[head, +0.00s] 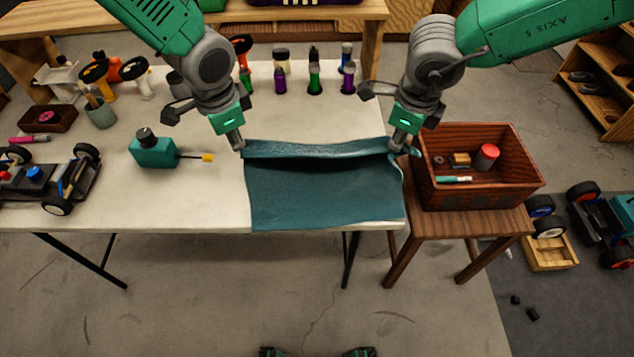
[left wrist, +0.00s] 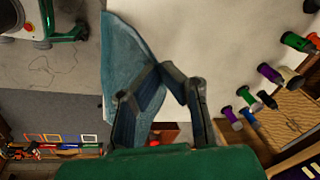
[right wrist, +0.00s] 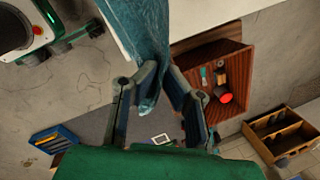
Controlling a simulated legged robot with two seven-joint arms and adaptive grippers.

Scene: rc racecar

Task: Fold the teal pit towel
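The teal towel (head: 325,192) lies on the white table at its front edge. Its far edge is lifted into a raised band with a dark gap beneath. My left gripper (head: 240,147) is at the far left corner, with its fingertips closed on the cloth. The left wrist view shows the towel (left wrist: 128,55) running to those fingertips (left wrist: 163,70). My right gripper (head: 404,148) is closed on the far right corner. In the right wrist view, the towel (right wrist: 143,30) passes between the fingertips (right wrist: 162,72), and a bit of cloth hangs past them.
A wooden crate (head: 480,196) with small items stands on a stool just right of the towel. Several paint bottles (head: 315,78) stand behind. An RC car (head: 50,182) sits far left.

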